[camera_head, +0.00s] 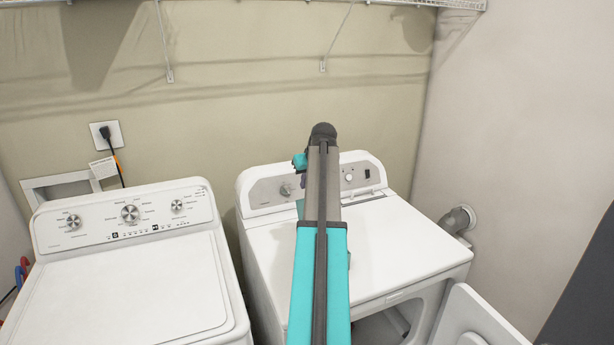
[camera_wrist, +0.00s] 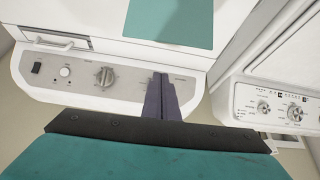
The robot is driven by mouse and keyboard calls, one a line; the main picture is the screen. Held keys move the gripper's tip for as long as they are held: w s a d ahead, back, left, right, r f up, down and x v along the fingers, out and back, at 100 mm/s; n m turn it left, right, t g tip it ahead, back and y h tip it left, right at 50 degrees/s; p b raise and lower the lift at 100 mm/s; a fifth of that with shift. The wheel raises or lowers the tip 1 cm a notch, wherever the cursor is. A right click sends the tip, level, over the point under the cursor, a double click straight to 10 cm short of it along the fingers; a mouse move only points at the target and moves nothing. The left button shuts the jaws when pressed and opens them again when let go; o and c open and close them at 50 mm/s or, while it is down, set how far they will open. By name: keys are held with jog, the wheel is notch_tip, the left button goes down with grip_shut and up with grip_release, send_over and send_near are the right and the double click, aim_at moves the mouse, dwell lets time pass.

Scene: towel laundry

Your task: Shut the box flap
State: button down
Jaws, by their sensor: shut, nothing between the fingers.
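I see no cardboard box; the only hinged panel that I see standing open is the white front door (camera_head: 478,318) of the right-hand machine (camera_head: 405,245). It swings out at the lower right and is cut off by the picture edge. My gripper's dark fingers (camera_wrist: 160,80) are shut and empty in the wrist view, in front of that machine's control panel (camera_wrist: 135,72). The door is out of the wrist view.
A washer (camera_head: 125,285) with its lid down stands at the left, a narrow gap away. A duct pipe (camera_head: 457,220) meets the wall at the right. A wire shelf (camera_head: 430,4) hangs above. A slotted grey strip (camera_head: 362,199) lies at the back of the machine's top.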

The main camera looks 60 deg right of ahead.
jog(key=shift+s+a+f+p, duration=0.25)
jog(key=shift+s+f+p, duration=0.1)
jog(key=shift+f+p, duration=0.2)
jog(key=shift+s+a+f+p, duration=0.2)
jog(key=shift+s+f+p, duration=0.15)
jog(key=shift+f, duration=0.25)
jog(key=shift+s+a+f+p, duration=0.25)
jog(key=shift+s+f+p, duration=0.05)
jog(key=shift+f+p, duration=0.25)
jog(key=shift+a, duration=0.2)
jog(key=shift+d, duration=0.1)
jog(key=shift+b, duration=0.5)
jog(key=shift+s+r+t+h, duration=0.2)
jog(key=shift+s+t+h, duration=0.1)
jog(key=shift+s, duration=0.1)
